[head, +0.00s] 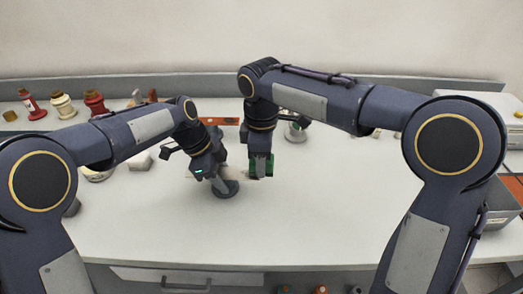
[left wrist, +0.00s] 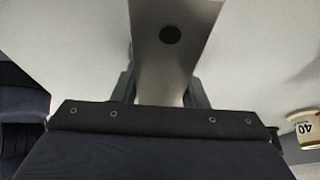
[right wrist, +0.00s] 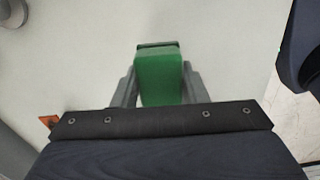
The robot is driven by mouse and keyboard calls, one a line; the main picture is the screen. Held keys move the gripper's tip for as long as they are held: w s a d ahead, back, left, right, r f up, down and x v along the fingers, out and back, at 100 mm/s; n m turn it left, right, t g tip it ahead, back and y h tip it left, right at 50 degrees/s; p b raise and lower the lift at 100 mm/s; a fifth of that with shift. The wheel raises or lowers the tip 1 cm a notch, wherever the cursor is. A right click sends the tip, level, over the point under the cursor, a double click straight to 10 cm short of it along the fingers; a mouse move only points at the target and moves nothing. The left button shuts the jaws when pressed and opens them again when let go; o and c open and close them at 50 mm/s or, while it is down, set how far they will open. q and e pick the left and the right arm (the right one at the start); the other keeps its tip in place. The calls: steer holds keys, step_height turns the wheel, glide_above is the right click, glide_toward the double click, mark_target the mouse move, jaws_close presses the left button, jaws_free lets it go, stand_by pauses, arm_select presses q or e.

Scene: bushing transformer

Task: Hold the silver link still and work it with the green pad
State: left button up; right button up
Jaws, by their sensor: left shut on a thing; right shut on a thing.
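The silver link (left wrist: 172,60) is a flat metal plate with a dark round spot, seen in the left wrist view. My left gripper (head: 222,180) is shut on it, with one finger on each side of the plate. In the head view the link is mostly hidden by the gripper. The green pad (right wrist: 160,76) is a block between the fingers of my right gripper (head: 260,172), which is shut on it. The pad also shows in the head view (head: 269,164), just right of my left gripper. I cannot tell whether pad and link touch.
A dark round piece (head: 226,189) shows at my left gripper, low over the white table (head: 330,215). A white box (head: 482,105) is at the back right. The table's front middle is clear.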

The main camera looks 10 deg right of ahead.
mark_target(236, 173)
steer(key=shift+f, duration=0.7)
steer(key=shift+w+a, duration=0.25)
steer(key=shift+a, duration=0.8)
steer(key=shift+w+a, duration=0.25)
steer(key=shift+a, duration=0.75)
steer(key=shift+w+a, duration=0.25)
steer(key=shift+a, duration=0.8)
steer(key=shift+c, duration=0.3)
steer(key=shift+s+d+f, duration=0.1)
steer(key=shift+s+d, duration=0.15)
steer(key=shift+d, duration=0.8)
steer(key=shift+s+d+r, duration=0.1)
steer(key=shift+s+d, duration=0.15)
steer(key=shift+d, duration=0.75)
steer(key=shift+s+d+f, duration=0.1)
steer(key=shift+s+d, duration=0.15)
steer(key=shift+d, duration=0.8)
steer(key=shift+r, duration=4.05)
arm_select(q)
steer(key=o, duration=1.4)
